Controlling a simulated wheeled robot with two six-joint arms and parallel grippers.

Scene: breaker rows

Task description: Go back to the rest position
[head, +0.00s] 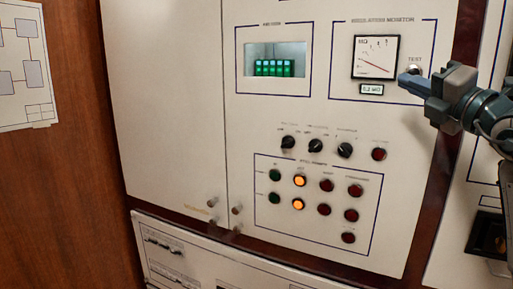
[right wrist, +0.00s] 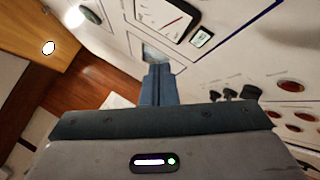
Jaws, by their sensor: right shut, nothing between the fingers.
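My right gripper (head: 408,80) comes in from the right in the head view. It is shut and empty, with its fingertips close to the TEST button (head: 414,69) beside the insulation monitor's meter (head: 375,57); I cannot tell whether they touch. In the right wrist view the shut fingers (right wrist: 157,84) point at the pale panel, below the meter (right wrist: 168,17). The small display (head: 371,89) under the meter reads about 0.2 MΩ. My left gripper is in neither view.
The cabinet panel (head: 280,120) carries three black knobs (head: 315,145) and several lamps, two of them lit amber (head: 299,181). A window (head: 275,60) shows green-lit breakers. Small knobs (head: 237,209) stick out near the door edge. A brown wooden wall (head: 60,190) is at left.

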